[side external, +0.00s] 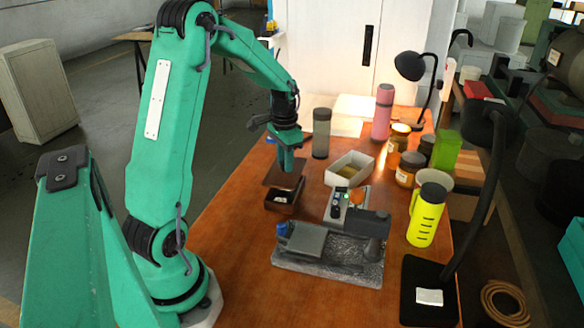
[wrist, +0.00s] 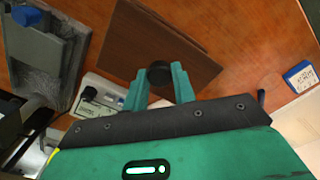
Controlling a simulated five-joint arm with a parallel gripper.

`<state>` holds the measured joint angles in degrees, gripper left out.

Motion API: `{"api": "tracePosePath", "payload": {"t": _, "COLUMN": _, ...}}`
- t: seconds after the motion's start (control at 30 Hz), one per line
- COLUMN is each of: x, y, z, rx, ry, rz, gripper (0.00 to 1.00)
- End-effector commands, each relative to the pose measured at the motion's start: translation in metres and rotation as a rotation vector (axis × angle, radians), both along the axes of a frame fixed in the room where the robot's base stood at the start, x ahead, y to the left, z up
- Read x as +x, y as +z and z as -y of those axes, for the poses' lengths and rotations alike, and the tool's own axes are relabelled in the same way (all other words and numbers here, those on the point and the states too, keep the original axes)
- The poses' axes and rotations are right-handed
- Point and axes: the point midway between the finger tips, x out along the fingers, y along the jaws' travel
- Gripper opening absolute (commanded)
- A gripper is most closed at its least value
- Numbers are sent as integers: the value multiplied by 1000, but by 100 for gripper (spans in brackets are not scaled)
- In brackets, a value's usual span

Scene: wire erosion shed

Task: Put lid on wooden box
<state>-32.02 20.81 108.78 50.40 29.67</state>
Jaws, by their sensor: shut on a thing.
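The lid (side external: 284,176) is a flat brown plate with a dark knob. My gripper (side external: 288,160) is shut on this knob, which shows between its fingers in the wrist view (wrist: 159,76). The lid also shows in the wrist view (wrist: 150,45). The wooden box (side external: 281,208) is dark brown and stands on the table below the lid. Its top is open, and something pale shows inside. A gap shows between lid and box, with the lid a little above it and roughly over it. The wrist view does not clearly show the box under the lid.
A white open box (side external: 347,170) stands right of the wooden box. A grey machine (side external: 330,250) lies in front on the wooden table (side external: 235,235). A dark bottle (side external: 321,133) stands behind. Jars, a yellow bottle (side external: 425,215) and lamps crowd the right. The table's left part is clear.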

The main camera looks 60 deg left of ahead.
Motion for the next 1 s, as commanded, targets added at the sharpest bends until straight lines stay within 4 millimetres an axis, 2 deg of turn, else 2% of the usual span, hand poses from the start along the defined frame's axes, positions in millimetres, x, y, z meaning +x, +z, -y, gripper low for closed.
{"api": "tracePosePath", "payload": {"t": 0.6, "x": 0, "y": -40, "z": 0, "rx": 0, "ry": 0, "rz": -1, "gripper": 2}}
{"api": "tracePosePath", "payload": {"t": 1.0, "x": 0, "y": -45, "z": 0, "rx": 0, "ry": 0, "rz": 0, "gripper": 2}}
